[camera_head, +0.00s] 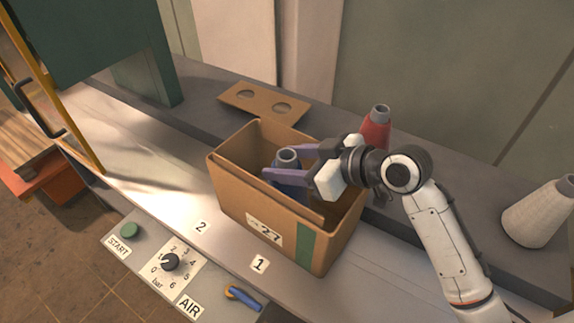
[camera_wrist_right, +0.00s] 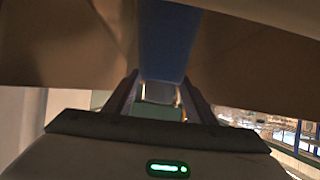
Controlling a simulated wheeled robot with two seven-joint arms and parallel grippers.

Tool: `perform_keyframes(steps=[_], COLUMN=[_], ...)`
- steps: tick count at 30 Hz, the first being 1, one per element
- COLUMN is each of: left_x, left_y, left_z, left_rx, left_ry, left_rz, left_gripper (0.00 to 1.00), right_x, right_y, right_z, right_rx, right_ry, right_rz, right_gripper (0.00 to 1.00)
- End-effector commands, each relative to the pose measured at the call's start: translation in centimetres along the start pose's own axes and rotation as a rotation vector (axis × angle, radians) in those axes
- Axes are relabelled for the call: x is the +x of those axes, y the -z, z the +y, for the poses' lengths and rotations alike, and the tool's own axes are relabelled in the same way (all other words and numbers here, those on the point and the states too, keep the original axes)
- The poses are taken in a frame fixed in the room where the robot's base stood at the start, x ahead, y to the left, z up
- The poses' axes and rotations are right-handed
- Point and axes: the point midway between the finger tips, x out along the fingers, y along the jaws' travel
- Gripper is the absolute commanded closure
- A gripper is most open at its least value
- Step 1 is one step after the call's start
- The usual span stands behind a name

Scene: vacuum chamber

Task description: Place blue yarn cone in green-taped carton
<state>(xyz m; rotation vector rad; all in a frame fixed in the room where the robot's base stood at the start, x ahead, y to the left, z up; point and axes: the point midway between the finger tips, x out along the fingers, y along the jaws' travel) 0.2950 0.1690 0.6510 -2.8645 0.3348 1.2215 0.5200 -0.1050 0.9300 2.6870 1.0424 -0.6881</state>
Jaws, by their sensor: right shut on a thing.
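The blue yarn cone (camera_head: 289,179) stands roughly upright inside the open carton, with its grey tip near rim height. The brown carton (camera_head: 232,188) has a green tape strip (camera_head: 306,247) at its front right corner and a label ending in 27. My right gripper (camera_head: 285,163) reaches over the carton from the right, its purple fingers shut on the cone's upper part. In the right wrist view the blue cone (camera_wrist_right: 168,40) shows between the fingers (camera_wrist_right: 161,82). The cone's lower end is hidden, so I cannot tell if it touches the carton floor. My left gripper is not in view.
A red cone (camera_head: 376,130) stands behind my right wrist and a cream cone (camera_head: 540,213) at the far right. A cardboard holder with two holes (camera_head: 262,101) lies behind the carton. A control panel with a green button (camera_head: 130,230) and a knob (camera_head: 170,262) is at the front left.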

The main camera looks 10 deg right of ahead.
Motion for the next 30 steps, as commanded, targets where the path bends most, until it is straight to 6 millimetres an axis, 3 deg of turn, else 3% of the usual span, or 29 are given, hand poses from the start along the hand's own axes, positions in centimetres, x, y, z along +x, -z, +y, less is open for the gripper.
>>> perform_keyframes(steps=[24,25,28,30], left_x=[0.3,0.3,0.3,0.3], left_y=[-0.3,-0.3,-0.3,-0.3], left_z=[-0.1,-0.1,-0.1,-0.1], left_rx=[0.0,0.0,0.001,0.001], left_ry=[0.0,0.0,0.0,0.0], left_rz=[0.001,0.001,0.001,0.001], left_gripper=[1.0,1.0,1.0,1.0], right_x=[0.9,1.0,1.0,1.0], right_y=[-1.6,-1.8,-1.8,-1.8], right_z=[0.0,0.0,0.0,0.0], right_rx=[0.0,0.001,0.001,0.0], right_ry=[0.0,0.0,0.0,0.0], right_rz=[0.005,0.0,0.001,0.001], right_gripper=[1.0,0.48,0.31,0.31])
